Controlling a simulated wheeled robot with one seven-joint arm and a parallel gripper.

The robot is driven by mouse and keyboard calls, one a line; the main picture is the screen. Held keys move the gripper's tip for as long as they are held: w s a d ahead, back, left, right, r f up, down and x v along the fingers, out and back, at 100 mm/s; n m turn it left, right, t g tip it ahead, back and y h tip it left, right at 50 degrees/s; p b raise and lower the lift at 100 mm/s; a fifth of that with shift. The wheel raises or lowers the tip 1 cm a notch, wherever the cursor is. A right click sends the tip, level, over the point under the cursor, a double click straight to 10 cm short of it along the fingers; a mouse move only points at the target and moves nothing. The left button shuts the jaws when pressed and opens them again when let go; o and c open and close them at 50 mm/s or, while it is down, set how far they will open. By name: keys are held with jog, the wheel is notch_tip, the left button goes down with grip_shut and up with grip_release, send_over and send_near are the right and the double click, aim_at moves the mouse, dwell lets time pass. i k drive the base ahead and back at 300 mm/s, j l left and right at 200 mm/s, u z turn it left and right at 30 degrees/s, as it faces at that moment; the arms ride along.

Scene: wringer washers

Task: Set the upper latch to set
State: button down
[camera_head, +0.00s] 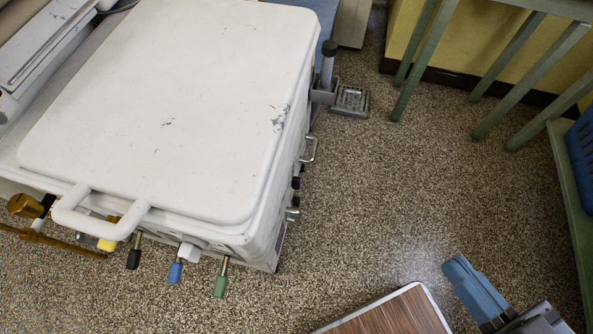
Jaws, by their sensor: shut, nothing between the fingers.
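A white wringer washer (170,100) with a white lid stands at the left. On its right side face I see a metal loop-shaped fitting (310,149), small black knobs (296,183) and a metal fitting (293,214) lower in the picture. I cannot tell for sure which of these is the upper latch or how it is set; the side face is seen at a steep angle. My gripper (458,265), with blue fingers, is at the bottom right, shut and empty. It is well apart from the washer, with open floor between.
Levers with black, blue (175,272) and green (220,287) grips stick out along the washer's front edge. A pedal (350,100) sits behind. A wood-topped panel (395,315) is at the bottom. A green bench frame (415,55) stands at the upper right. Speckled floor between is clear.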

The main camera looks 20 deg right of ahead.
aim_at(295, 184)
jog(key=i+l+z, duration=0.15)
jog(key=i+l, duration=0.35)
jog(key=i+l+u, duration=0.35)
jog(key=l, duration=0.2)
jog(key=l+u, duration=0.2)
jog(key=u, duration=0.15)
jog(key=l+u, duration=0.55)
jog(key=u, duration=0.15)
jog(key=i, duration=0.05)
